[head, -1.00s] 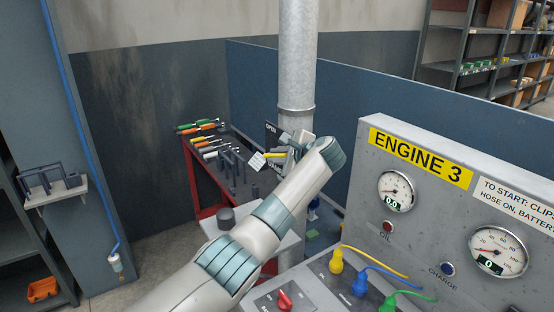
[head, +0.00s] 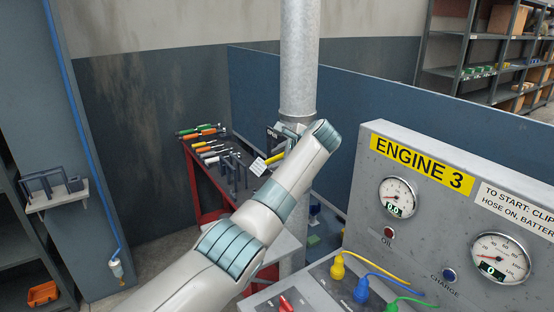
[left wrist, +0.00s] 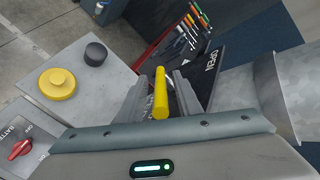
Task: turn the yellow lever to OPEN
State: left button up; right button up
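The yellow lever (head: 275,156) shows in the head view in front of the pipe, beside a dark plate marked OPEN (head: 273,138). In the left wrist view the lever (left wrist: 160,93) stands between the two fingers of my left gripper (left wrist: 160,84), with a narrow gap showing on each side. The fingers look open around it, and I see no clear contact. The OPEN plate (left wrist: 212,62) is right of the fingers there. In the head view my left gripper (head: 291,131) is mostly hidden behind its own wrist. My right gripper is not in view.
The grey vertical pipe (head: 298,70) stands beside the lever. The Engine 3 panel (head: 360,160) is at right, with gauges and coloured plugs. A red bench (head: 195,185) with tools stands behind. A yellow cap (left wrist: 57,84) and a black knob (left wrist: 95,54) sit on a grey box.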

pick_arm(q)
jog(key=shift+d+r, duration=0.1)
jog(key=shift+s+d+r+b, duration=0.25)
jog(key=shift+s+d+b, duration=0.05)
jog(key=shift+s+b, duration=0.2)
jog(key=b+v, duration=0.7)
jog(key=v, duration=0.9)
